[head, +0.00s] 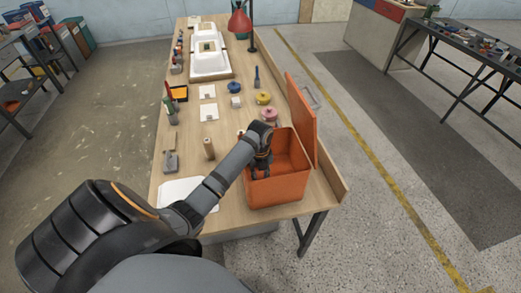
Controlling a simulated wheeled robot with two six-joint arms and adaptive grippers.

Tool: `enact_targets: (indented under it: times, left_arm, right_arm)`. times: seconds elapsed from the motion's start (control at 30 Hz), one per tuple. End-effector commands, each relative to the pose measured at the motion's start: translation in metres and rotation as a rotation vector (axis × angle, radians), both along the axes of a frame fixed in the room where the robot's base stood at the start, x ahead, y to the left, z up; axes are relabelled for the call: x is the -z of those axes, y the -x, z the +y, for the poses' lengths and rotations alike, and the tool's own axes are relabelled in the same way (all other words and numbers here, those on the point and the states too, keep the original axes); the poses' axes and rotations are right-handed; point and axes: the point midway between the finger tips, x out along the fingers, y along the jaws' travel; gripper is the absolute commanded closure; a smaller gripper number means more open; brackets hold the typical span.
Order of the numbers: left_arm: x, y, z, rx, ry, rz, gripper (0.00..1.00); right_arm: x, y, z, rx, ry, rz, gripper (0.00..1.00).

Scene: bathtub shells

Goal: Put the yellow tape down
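The yellow tape (263,98) lies on the wooden workbench (222,128), behind a pink roll (269,114) and to the right of a blue roll (235,87). My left arm reaches across from the lower left. My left gripper (261,172) points down at the left part of the open orange box (278,188), nearer to me than the yellow tape and apart from it. The fingers are small and dark, so I cannot tell whether they are open or shut, and I see nothing clearly held. My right gripper is not in view.
The box's orange lid (301,120) stands upright along its right side. A red lamp (240,22) and white basin-like shells (211,65) are farther back. A wooden cylinder (209,148) and white blocks stand left of centre. The bench has a raised right edge.

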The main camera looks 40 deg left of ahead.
Motion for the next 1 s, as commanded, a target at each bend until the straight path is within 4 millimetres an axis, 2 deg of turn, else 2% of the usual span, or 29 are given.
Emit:
enact_targets:
  times: [0.1, 0.27, 0.37, 0.5, 1.0]
  left_arm:
    - [-0.029, -0.002, 0.001, 0.001, -0.002, -0.007, 0.72]
    - [-0.065, -0.001, 0.001, 0.001, -0.002, -0.006, 0.72]
    - [-0.086, -0.001, 0.000, 0.001, 0.001, -0.002, 0.72]
    - [-0.093, 0.000, 0.001, 0.000, 0.001, -0.001, 0.72]
    - [-0.091, 0.000, 0.001, 0.000, 0.001, -0.001, 0.72]
  right_arm:
    - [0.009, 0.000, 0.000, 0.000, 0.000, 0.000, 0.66]
    - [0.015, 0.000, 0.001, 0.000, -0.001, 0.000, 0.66]
    - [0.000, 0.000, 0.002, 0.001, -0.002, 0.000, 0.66]
    - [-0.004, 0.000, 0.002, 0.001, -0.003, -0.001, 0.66]
    - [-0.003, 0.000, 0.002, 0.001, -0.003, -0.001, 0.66]
